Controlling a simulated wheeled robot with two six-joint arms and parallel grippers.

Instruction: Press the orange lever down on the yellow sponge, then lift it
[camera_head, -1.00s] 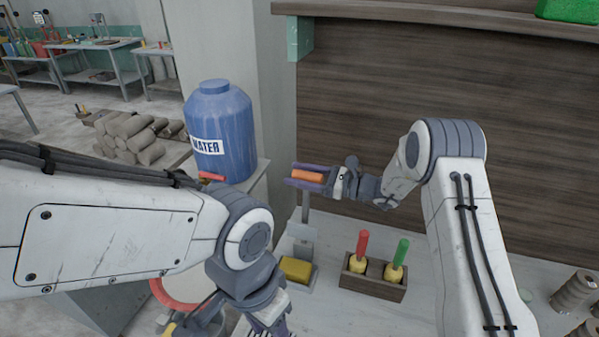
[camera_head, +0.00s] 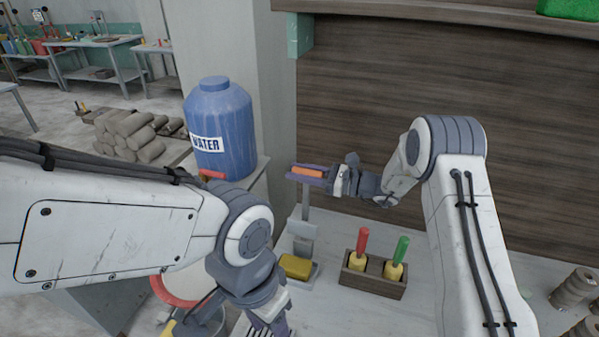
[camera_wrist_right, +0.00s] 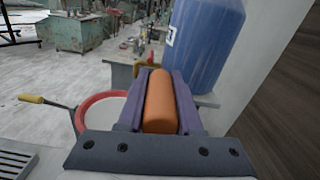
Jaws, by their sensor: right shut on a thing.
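The orange lever (camera_head: 307,171) is a short horizontal bar at the top of a grey upright post. My right gripper (camera_head: 305,173) is shut on it from the right. The right wrist view shows the orange bar (camera_wrist_right: 160,103) lying between the two purple fingers. The yellow sponge (camera_head: 296,266) sits on a grey base at the foot of the post, well below the lever. My left gripper (camera_head: 272,328) is at the bottom edge of the head view, lower left of the sponge, with its fingertips cut off.
A wooden block (camera_head: 373,282) with red-handled and green-handled tools stands right of the sponge. A blue water jug (camera_head: 222,120) stands at the back left. Rolled grey spools (camera_head: 572,290) are at the far right. The white tabletop between is clear.

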